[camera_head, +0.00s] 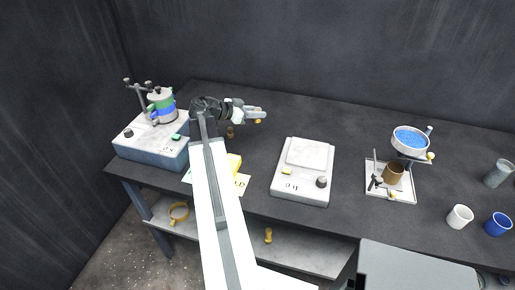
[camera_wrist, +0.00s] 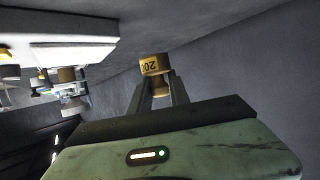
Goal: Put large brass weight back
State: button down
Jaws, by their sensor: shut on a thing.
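My gripper (camera_head: 258,114) is shut on a brass weight and holds it above the dark table, left of and behind the white balance. In the wrist view my gripper (camera_wrist: 158,88) has its two fingers on the weight (camera_wrist: 154,65), which bears a number that seems to start with 20 and shows upside down. In the head view only a small part of the held weight (camera_head: 257,121) shows under the fingertips. A smaller brass weight (camera_head: 230,132) stands on the table just left of and below my gripper.
The white balance (camera_head: 284,188) stands mid-table with an empty pan. The shaker (camera_head: 150,150) with stacked sieves is at the left. My arm partly hides a yellow object (camera_head: 235,163) and a lettered card (camera_head: 242,185). A stand with a blue-filled bowl (camera_head: 410,141) and cups are at the right.

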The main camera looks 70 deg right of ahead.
aim_at(257, 143)
notch_tip(257, 143, down, 2)
jog(key=shift+f+b, duration=0.1)
jog(key=shift+b, duration=0.2)
notch_tip(257, 143, down, 10)
jog(key=b, duration=0.9)
jog(key=shift+b, duration=0.4)
jog(key=shift+r, duration=0.3)
jog(key=shift+f, duration=0.2)
jog(key=c, duration=1.2)
grip_release()
jog(key=shift+c, duration=0.2)
jog(key=shift+r, duration=0.15)
